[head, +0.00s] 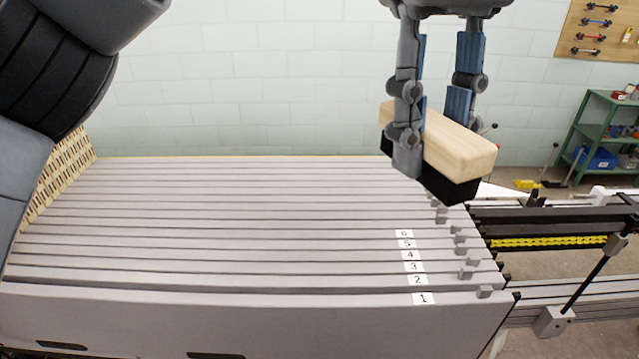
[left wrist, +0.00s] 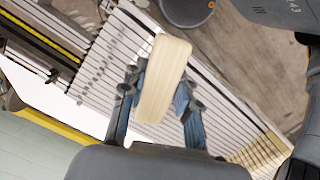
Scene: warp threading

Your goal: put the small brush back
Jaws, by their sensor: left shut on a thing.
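The small brush (head: 459,143) has a pale wooden block back and dark bristles on its underside. My left gripper (head: 435,125) is shut on it, one finger on each side of the block. The gripper points down and holds the brush in the air above the right end of the grey slatted panels. In the left wrist view the wooden back (left wrist: 163,80) shows between the two blue-padded fingers (left wrist: 157,100). The bristles are hidden there. My right gripper is not in view.
Grey panels (head: 220,245) numbered from 1 fill the middle, with small tabs at their right ends. Rails with a yellow chain (head: 550,241) lie at the right. A green shelf (head: 590,135) and a tool board (head: 600,30) stand farther back.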

